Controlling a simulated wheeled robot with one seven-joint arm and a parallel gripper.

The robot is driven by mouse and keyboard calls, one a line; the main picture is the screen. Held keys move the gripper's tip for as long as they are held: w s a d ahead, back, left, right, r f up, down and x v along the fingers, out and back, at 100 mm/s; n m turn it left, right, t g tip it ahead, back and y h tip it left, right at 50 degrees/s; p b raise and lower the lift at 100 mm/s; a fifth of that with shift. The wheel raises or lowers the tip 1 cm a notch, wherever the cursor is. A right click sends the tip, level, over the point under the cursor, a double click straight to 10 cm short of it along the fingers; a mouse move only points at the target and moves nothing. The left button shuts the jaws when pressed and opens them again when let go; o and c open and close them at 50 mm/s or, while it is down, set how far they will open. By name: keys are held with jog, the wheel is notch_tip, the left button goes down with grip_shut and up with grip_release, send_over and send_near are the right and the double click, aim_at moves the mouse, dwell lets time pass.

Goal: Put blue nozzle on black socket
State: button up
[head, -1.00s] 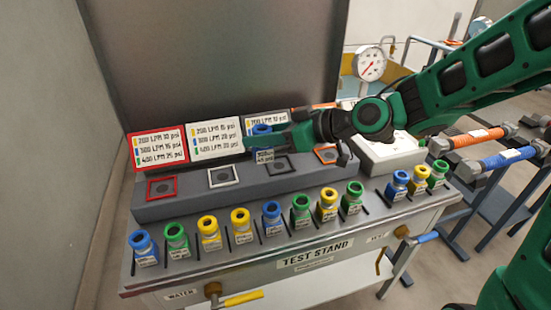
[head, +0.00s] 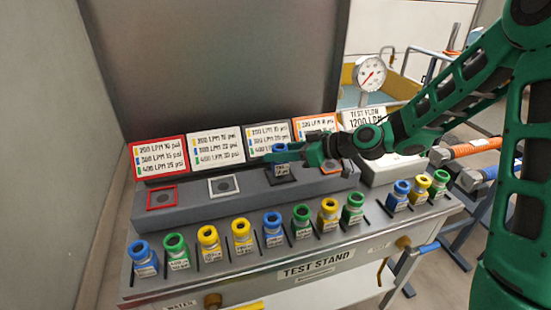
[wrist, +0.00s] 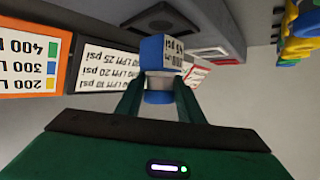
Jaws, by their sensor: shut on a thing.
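My gripper (head: 290,152) is shut on a blue nozzle (head: 281,167) with a white label. In the head view the nozzle is upright at the black socket (head: 281,180), the third from the left on the grey block.
Red-framed (head: 162,197) and white-framed (head: 223,186) sockets are empty to the left. The orange socket (head: 333,167) is partly behind my gripper. Label panels (head: 218,145) stand behind the block. Several blue, green and yellow nozzles (head: 209,237) stand in a front row.

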jog(key=shift+f, duration=0.9)
jog(key=o, duration=1.3)
jog(key=shift+o, duration=0.2)
jog(key=v, duration=1.2)
jog(key=shift+s, duration=0.1)
